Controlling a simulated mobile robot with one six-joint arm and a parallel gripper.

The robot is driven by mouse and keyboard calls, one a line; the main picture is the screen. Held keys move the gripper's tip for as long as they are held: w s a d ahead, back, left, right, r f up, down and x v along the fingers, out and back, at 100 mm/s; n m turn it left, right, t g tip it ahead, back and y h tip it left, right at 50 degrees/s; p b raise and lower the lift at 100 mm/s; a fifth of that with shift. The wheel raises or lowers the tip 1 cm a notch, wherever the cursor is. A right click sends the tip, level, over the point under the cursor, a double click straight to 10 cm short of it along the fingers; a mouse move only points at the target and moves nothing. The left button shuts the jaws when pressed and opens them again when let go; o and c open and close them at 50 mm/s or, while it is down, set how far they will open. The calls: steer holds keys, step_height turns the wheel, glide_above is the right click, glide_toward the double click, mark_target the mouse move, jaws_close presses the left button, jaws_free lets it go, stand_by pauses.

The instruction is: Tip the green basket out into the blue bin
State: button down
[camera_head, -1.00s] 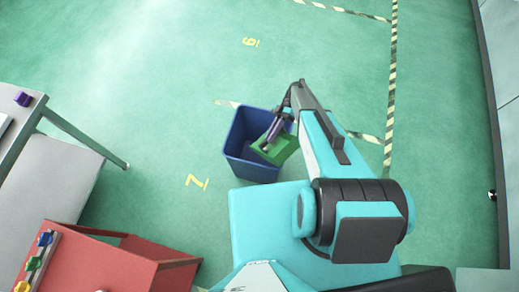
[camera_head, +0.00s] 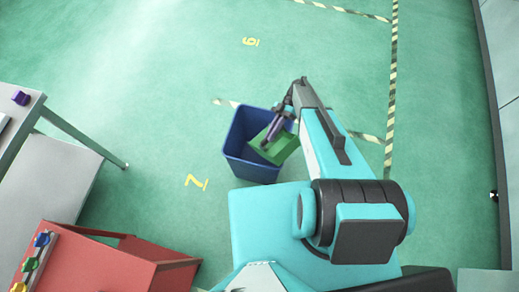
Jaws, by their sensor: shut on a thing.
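The blue bin (camera_head: 238,141) stands on the green floor left of my arm, its open top facing the camera. The green basket (camera_head: 283,150) is over the right part of the bin's opening, tilted. My gripper (camera_head: 268,141) is shut on the green basket. The basket's inside and any contents cannot be made out. The bin's right rim is partly hidden by the basket and my arm.
A red cabinet (camera_head: 118,262) with coloured knobs stands at the lower left. A grey table (camera_head: 38,105) with a purple block (camera_head: 20,98) is at the left edge. The floor beyond the bin is clear.

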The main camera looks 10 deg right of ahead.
steer(key=shift+s+r+n+t+y+b, duration=0.15)
steer(key=shift+r+n+t+b, duration=0.4)
steer(key=shift+r+b, duration=0.65)
steer(key=shift+w+r+n+t+y+b, duration=0.1)
steer(key=shift+r+n+t+y+b, duration=0.15)
steer(key=shift+r+n+b, duration=0.8)
steer(key=shift+s+r+n+t+y+b, duration=0.15)
steer(key=shift+r+n+t+b, duration=0.25)
steer(key=shift+r+b, duration=1)
steer(key=shift+w+r+n+t+y+b, duration=0.2)
steer(key=shift+r+n+t+y+b, duration=0.15)
steer(key=shift+r+b, duration=0.35)
steer(key=shift+w+a, duration=0.1)
